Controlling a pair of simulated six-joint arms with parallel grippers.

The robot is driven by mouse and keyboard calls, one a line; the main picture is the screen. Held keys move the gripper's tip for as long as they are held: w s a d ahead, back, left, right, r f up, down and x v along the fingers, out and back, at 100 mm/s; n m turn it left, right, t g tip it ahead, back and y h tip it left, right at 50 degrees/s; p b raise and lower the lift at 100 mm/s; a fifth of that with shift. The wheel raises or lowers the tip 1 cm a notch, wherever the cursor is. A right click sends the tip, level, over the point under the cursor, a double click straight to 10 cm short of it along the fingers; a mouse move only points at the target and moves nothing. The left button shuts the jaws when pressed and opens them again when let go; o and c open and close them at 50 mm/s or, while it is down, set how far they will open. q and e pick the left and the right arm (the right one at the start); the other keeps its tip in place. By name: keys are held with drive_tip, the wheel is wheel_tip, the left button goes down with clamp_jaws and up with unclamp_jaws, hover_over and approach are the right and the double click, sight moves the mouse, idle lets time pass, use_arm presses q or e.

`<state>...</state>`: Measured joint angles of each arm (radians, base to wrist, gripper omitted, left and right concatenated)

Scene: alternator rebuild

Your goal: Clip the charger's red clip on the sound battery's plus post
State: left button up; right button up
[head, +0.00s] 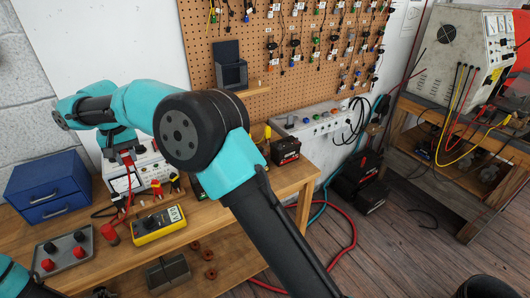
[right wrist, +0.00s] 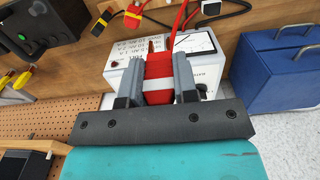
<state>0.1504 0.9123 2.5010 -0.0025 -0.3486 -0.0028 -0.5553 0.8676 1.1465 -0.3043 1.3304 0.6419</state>
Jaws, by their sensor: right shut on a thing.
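My right gripper (head: 126,157) is at the left of the bench, in front of the white charger (head: 148,174). In the right wrist view its fingers (right wrist: 158,88) are shut on a red clip (right wrist: 159,70) with a pale band. A red cable runs from the clip's area. The charger (right wrist: 206,48) is close behind it. A dark battery with a red label (head: 285,151) stands near the bench's right end. Another battery, greenish (head: 198,188), is mostly hidden behind my right arm. I cannot tell which is sound, nor see the plus posts clearly.
A yellow multimeter (head: 159,224), a grey tray (head: 79,258) with red and black knobs, a grey block (head: 168,273) and blue drawers (head: 48,188) occupy the bench. The pegboard (head: 236,49) stands behind. My right arm crosses the middle of the head view.

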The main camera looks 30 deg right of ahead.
hover_over(265, 150)
wheel_tip(265, 150, down, 4)
drive_tip(key=shift+r, duration=0.15)
drive_tip(key=shift+f, duration=0.8)
drive_tip(key=shift+f, duration=0.1)
drive_tip(key=shift+f, duration=1.05)
drive_tip(key=o, duration=0.8)
drive_tip(key=shift+r, duration=4.3)
